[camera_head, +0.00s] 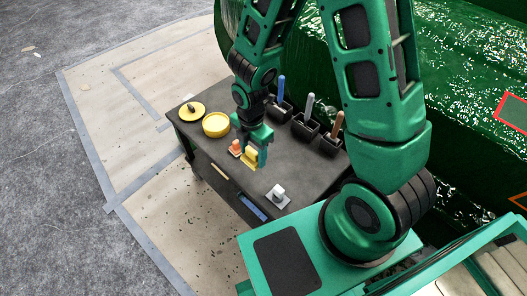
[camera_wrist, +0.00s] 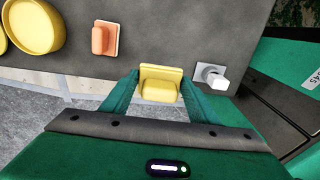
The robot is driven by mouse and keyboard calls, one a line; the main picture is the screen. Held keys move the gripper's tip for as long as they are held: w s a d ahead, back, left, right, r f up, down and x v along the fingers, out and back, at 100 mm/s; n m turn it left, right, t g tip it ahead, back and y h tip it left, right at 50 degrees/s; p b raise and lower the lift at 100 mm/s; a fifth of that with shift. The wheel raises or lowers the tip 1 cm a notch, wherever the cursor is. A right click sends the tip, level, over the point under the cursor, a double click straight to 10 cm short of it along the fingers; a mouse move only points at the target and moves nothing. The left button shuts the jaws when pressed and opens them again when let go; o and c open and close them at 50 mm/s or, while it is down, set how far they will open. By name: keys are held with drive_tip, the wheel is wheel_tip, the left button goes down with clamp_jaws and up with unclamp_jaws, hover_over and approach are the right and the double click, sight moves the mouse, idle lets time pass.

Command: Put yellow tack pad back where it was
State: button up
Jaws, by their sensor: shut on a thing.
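The yellow tack pad (camera_head: 250,158) is between the fingers of my gripper (camera_wrist: 159,96), near the front edge of the dark table. In the wrist view the yellow tack pad (camera_wrist: 161,84) shows a broad flat face and a thicker grip part, with a green finger on each side. My gripper (camera_head: 258,150) is shut on it. I cannot tell whether the pad touches the tabletop or hangs just above it. An orange pad (camera_head: 236,148) lies to its left and a white-grey pad (camera_head: 278,195) to its right, with a gap between in the wrist view.
The dark table (camera_head: 219,152) also holds a yellow tub (camera_head: 216,124), a yellow lid with a dark knob (camera_head: 192,111) and several black holders with blue, grey and brown handles at the back. A large glossy green hull mould (camera_head: 465,60) stands behind. Bare tabletop lies around the pads.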

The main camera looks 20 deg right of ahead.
drive_tip(key=w+d+f, duration=0.2)
drive_tip(key=w+d, duration=0.1)
drive_tip(key=w+d+f, duration=0.3)
drive_tip(key=shift+w+f, duration=0.1)
drive_tip(key=shift+f, duration=2)
drive_tip(key=o, duration=0.9)
drive_tip(key=shift+f, duration=0.1)
drive_tip(key=shift+o, duration=0.2)
wheel_tip(320, 180, up, 12)
drive_tip(key=shift+r, duration=0.2)
